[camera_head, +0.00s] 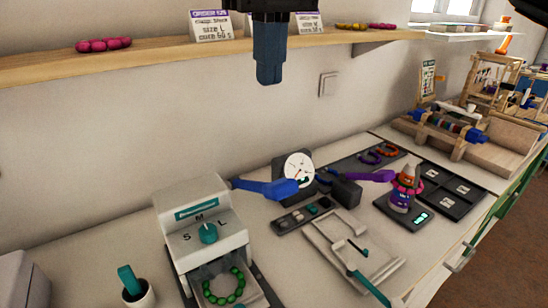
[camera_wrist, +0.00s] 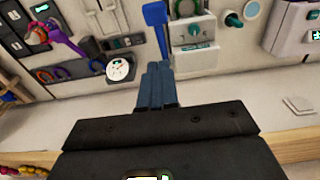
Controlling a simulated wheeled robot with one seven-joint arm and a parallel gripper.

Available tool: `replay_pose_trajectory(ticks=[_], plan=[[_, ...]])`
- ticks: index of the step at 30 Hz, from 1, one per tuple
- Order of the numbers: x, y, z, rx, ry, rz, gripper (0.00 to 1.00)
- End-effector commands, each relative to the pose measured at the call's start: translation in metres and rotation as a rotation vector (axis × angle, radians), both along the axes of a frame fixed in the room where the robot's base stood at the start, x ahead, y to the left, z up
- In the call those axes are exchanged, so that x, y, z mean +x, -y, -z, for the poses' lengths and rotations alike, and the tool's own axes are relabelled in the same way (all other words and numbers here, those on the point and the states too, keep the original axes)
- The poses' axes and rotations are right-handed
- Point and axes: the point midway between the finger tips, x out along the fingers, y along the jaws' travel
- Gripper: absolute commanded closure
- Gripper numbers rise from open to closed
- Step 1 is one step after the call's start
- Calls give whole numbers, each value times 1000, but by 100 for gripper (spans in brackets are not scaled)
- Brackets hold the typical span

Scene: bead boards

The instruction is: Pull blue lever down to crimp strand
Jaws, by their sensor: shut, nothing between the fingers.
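The blue lever (camera_head: 268,187) sticks out to the right from the side of a white machine (camera_head: 190,225), roughly level. The machine has a teal knob on an S-M-L dial. A green bead strand (camera_head: 238,285) lies in its front opening. My gripper (camera_head: 270,80) is shut and empty, high above the counter and above the lever, apart from it. In the wrist view the closed fingers (camera_wrist: 158,70) point toward the blue lever (camera_wrist: 156,18), with the white machine (camera_wrist: 193,30) just right of it.
A dial gauge (camera_head: 299,168) stands just beyond the lever's tip. A purple lever (camera_head: 370,176) and a bead-ringed bottle (camera_head: 403,190) are to the right. A shelf (camera_head: 150,58) with cards and beads runs along the wall near my gripper. A teal-handled pot (camera_head: 138,292) is at front left.

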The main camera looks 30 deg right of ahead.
Motion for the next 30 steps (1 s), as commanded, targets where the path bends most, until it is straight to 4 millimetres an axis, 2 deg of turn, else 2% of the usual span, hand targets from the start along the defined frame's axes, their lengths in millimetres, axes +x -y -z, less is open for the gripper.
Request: replay_pose_trajectory(ticks=[8,11,23,30], plan=[[0,0,8,3,-3,1,100],[1,0,21,2,-4,1,100],[5,-1,98,5,-5,1,100],[-9,-1,125,4,-2,-1,100]])
